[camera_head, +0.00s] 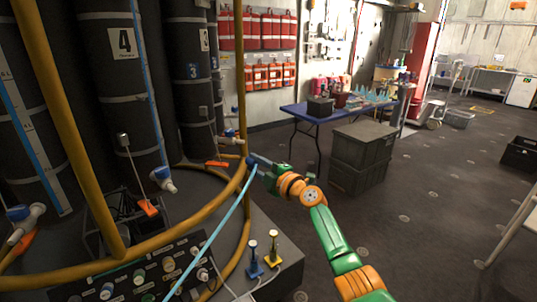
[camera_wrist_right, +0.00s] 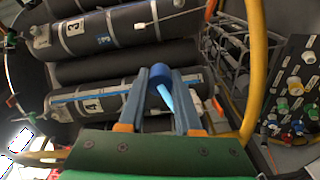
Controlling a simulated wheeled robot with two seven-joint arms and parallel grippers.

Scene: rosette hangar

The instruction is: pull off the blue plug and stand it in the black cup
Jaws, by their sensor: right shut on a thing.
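My right gripper (camera_head: 259,166) is shut on the blue plug (camera_head: 251,161), out beyond the yellow rail in the head view. In the right wrist view the blue plug (camera_wrist_right: 161,75) sits between the fingertips of the right gripper (camera_wrist_right: 162,80). A light blue hose (camera_head: 218,229) runs from the plug down to the lower left, toward the control panel; its far end is out of view. I cannot pick out the black cup. My left gripper is not in view.
A yellow rail (camera_head: 175,234) curves around the dark cylinders, close to the gripper. A panel (camera_head: 125,280) with coloured fittings is at lower left. Blue (camera_head: 254,268) and yellow (camera_head: 273,257) stands are beside it. A blue table (camera_head: 297,111) and dark crates (camera_head: 357,155) stand beyond.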

